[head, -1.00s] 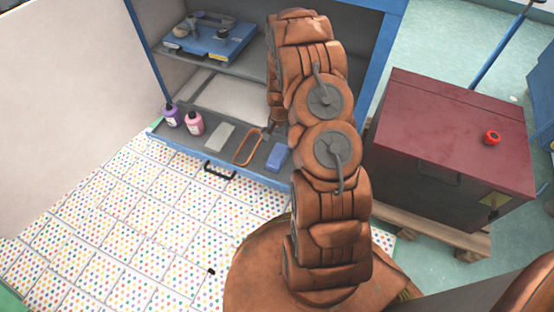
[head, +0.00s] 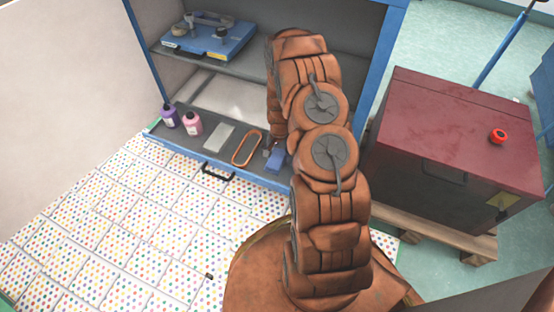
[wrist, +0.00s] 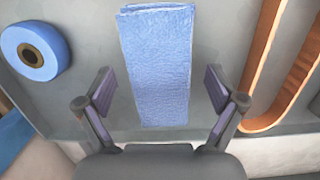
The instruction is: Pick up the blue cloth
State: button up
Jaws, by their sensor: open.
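The blue cloth (wrist: 158,75) is a folded rectangle lying flat on the grey shelf, seen in the wrist view between the two fingers. In the head view the blue cloth (head: 276,160) is partly hidden by my arm. My gripper (wrist: 158,93) is open, with one finger on each side of the cloth's lower part and a gap on both sides. No contact with the cloth shows. In the head view my gripper is mostly hidden, with only a small part at the cloth's edge.
A blue roll (wrist: 36,51) is on the cloth's other side. A red-topped cabinet (head: 450,130) stands right.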

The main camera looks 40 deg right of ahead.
aim_at(277, 156)
jog(key=c, duration=1.2)
jog(key=shift+r, duration=0.1)
jog(key=shift+c, duration=0.2)
notch_tip(277, 156, up, 10)
jog(key=p, duration=0.3)
